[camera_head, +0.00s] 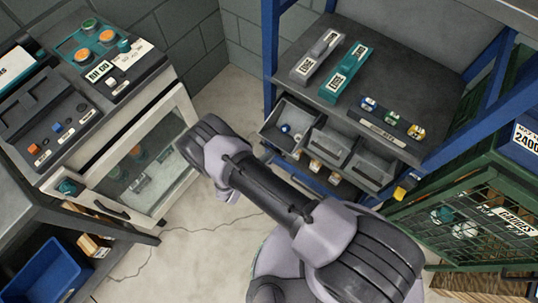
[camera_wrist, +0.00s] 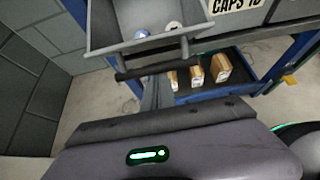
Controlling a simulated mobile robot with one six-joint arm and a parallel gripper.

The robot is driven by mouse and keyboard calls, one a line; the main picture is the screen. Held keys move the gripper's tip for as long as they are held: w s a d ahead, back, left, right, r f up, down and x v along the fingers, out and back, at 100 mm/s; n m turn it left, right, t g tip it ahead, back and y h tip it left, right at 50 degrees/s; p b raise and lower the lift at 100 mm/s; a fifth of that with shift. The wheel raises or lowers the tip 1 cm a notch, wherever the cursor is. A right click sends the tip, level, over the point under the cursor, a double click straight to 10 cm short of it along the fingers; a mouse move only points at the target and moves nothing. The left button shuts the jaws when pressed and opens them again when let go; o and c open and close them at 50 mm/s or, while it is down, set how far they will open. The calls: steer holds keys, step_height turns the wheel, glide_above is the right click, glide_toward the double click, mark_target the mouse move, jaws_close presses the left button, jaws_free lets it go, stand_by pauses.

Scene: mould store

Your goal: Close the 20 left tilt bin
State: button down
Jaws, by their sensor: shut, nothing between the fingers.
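The left tilt bin (camera_head: 284,128) is a grey bin at the left end of a row under the blue rack's dark shelf. It is tilted open, and small blue and pale pieces show inside. In the wrist view the open bin (camera_wrist: 108,28) fills the top left, with a dark bar handle (camera_wrist: 135,74) along its front. My gripper (camera_wrist: 157,84) is shut and empty, its fingers close by the handle. I cannot tell whether they touch it. In the head view my wrist hides most of the gripper. No "20" label is legible on this bin.
Other grey bins (camera_head: 328,146) sit to the right, one labelled CAPS 16 in the wrist view. Small boxes (camera_wrist: 196,74) stand on a blue lower shelf. A glass-fronted cabinet (camera_head: 172,108) is left of my arm, and a green mesh crate (camera_head: 480,248) is at the right.

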mark_target(278, 142)
steer(key=r+p, duration=0.1)
steer(key=r+g+p, duration=0.1)
steer(key=p, duration=0.1)
steer(key=w+d+r+y+p, duration=0.1)
steer(key=p, duration=0.1)
steer(key=shift+w+r+g, duration=0.1)
steer(key=shift+r+g, duration=0.2)
steer(key=r+g+y+p, duration=0.1)
steer(key=w+d+r+g+p, duration=0.1)
steer(key=p, duration=0.1)
steer(key=shift+w+d+r+y, duration=0.1)
steer(key=shift+w+r+y, duration=0.1)
steer(key=shift+w+y, duration=0.15)
steer(key=shift+w+d+r+g+y+p, duration=0.55)
steer(key=shift+w+d+r+g+y, duration=0.45)
steer(key=shift+w+r+g, duration=0.2)
steer(key=shift+w+d+r, duration=0.3)
steer(key=shift+w+d, duration=0.1)
steer(key=shift+w, duration=0.25)
steer(key=shift+w+d+r, duration=0.1)
steer(key=shift+w+r, duration=0.05)
steer(key=shift+w, duration=0.05)
